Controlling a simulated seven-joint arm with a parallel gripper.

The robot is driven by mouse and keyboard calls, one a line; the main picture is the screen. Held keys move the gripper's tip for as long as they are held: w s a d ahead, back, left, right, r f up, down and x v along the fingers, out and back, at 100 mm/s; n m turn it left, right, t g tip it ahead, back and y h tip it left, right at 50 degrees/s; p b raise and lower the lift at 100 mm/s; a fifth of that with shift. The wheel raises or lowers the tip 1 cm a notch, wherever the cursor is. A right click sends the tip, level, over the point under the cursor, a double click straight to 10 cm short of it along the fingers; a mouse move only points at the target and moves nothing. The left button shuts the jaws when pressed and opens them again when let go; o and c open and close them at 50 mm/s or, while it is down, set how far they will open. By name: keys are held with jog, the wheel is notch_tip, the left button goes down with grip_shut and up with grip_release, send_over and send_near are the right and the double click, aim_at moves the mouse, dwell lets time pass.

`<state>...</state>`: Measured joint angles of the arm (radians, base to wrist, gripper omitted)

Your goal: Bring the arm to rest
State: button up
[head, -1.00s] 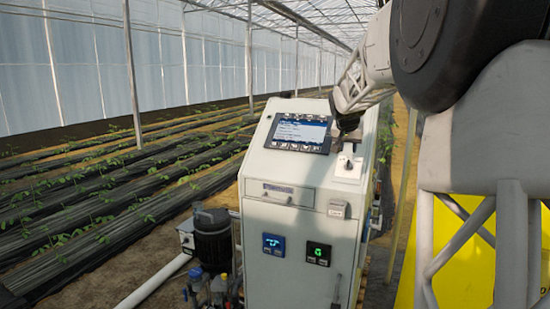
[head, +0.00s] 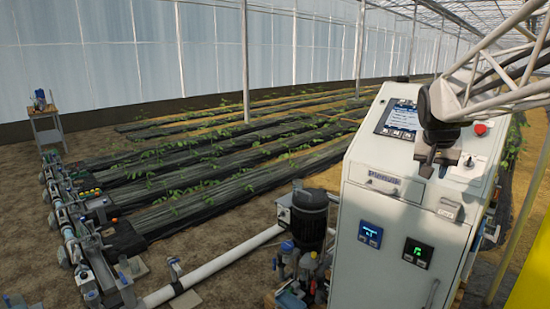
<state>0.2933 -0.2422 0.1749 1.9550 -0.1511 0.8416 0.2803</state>
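My gripper (head: 428,160) hangs at the end of my arm in front of the sloped top of the white control cabinet (head: 385,215). It points down, and its dark fingers look close together, but I cannot tell whether they are open or shut. I see nothing held in it. It covers part of the cabinet's top near the screen (head: 400,118). A red button (head: 481,129) shows to the right of the gripper.
A pump motor (head: 308,215) stands left of the cabinet, with a white pipe (head: 215,270) running to a valve manifold (head: 85,240). A small table (head: 47,122) stands at the far left. Plant rows (head: 230,165) lie behind. Open ground lies at the left.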

jog(key=s+a+f+n+y, duration=0.1)
jog(key=s+a+f, duration=0.3)
jog(key=s, duration=0.6)
jog(key=s+a+f+n+g, duration=0.1)
jog(key=s+a+f+n, duration=0.1)
jog(key=s+a+f, duration=0.3)
jog(key=s+a+f+n+y, duration=0.1)
jog(key=s+a+f, duration=0.4)
jog(key=s+a, duration=0.5)
jog(key=s+n, duration=0.1)
jog(key=s, duration=0.3)
jog(key=shift+s+a+f+g+y, duration=0.2)
jog(key=shift+s+a+g+y, duration=0.1)
jog(key=shift+s, duration=0.05)
